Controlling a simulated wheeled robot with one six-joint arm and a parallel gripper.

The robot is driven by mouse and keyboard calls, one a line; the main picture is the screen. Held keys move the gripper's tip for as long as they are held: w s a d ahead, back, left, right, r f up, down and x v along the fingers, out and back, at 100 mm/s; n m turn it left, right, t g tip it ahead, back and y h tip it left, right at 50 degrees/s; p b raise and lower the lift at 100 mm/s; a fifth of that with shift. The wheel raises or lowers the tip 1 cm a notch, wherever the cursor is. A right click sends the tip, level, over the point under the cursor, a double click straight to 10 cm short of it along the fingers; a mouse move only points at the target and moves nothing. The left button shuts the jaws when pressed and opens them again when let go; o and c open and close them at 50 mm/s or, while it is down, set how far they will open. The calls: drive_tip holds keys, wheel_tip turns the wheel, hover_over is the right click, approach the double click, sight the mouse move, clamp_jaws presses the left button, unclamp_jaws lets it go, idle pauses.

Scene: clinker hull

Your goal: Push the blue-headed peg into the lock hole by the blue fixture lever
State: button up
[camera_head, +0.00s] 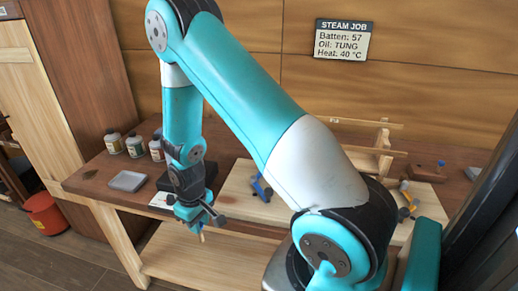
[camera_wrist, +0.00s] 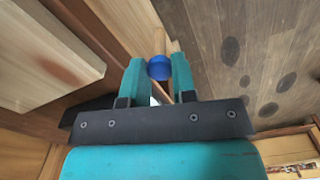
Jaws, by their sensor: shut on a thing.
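My gripper (camera_wrist: 158,66) is shut on the blue-headed peg. The peg's blue head (camera_wrist: 159,69) sits between the teal fingertips in the wrist view, and its pale wooden shaft points away from the gripper. In the head view my gripper (camera_head: 203,219) hangs near the bench's front edge, left of the pale board, with the peg's tan shaft (camera_head: 202,236) pointing down. A blue fixture lever (camera_head: 262,188) stands on the board, right of my gripper and apart from it. Another blue part (camera_head: 405,212) shows farther right, behind my arm. I cannot make out the lock hole.
The pale board (camera_head: 236,185) lies on the brown bench (camera_head: 90,178). Several bottles (camera_head: 135,145) and a grey tray (camera_head: 127,181) stand at left. A wooden frame (camera_head: 382,140) rises at the back right. A red bucket (camera_head: 46,213) is on the floor. A sign (camera_head: 342,39) hangs behind.

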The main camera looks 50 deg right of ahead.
drive_tip(key=s+d+r+n+p, duration=0.2)
drive_tip(key=d+r+n, duration=0.3)
drive_tip(key=d, duration=0.6)
drive_tip(key=s+d+r+n+p, duration=0.2)
drive_tip(key=d+r+n+p, duration=0.15)
drive_tip(key=d+r, duration=0.45)
wheel_tip(320, 180, down, 8)
drive_tip(key=d+b, duration=0.2)
drive_tip(key=b, duration=0.3)
drive_tip(key=shift+w+d+r+n, duration=0.15)
drive_tip(key=shift+w+n, duration=0.1)
drive_tip(key=shift+n, duration=0.2)
drive_tip(key=shift+f, duration=0.2)
drive_tip(key=shift+f, duration=0.3)
drive_tip(key=shift+f+b, duration=0.9)
drive_tip(key=o, duration=0.9)
